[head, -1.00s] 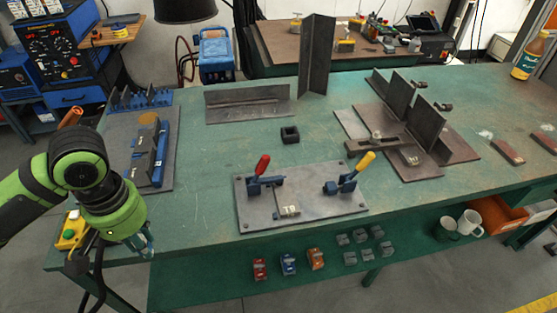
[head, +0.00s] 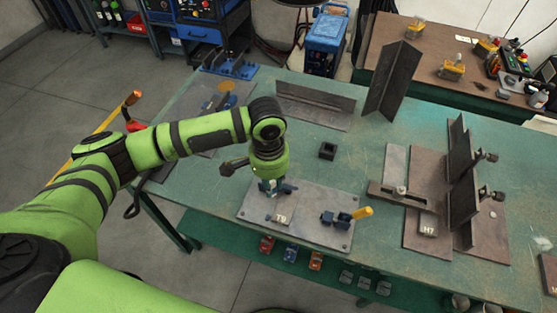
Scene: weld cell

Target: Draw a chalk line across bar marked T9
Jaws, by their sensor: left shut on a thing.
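The grey fixture plate (head: 315,237) lies flat near the table's front edge. The small piece marked T9 (head: 281,218) sits on it, front left of its middle; the bar's outline is hard to make out. My left gripper (head: 269,183) points down over the left clamp (head: 285,188), behind the T9 mark. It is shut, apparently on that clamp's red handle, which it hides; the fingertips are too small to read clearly. The right clamp, with a yellow handle (head: 362,212), stands on the plate's right side. I see no chalk. My right gripper is out of view.
A small dark square block (head: 327,150) lies behind the plate. An angle iron (head: 315,103) and a tall upright angle (head: 394,80) stand farther back. Steel plates with an H7-like label (head: 428,226) fill the right.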

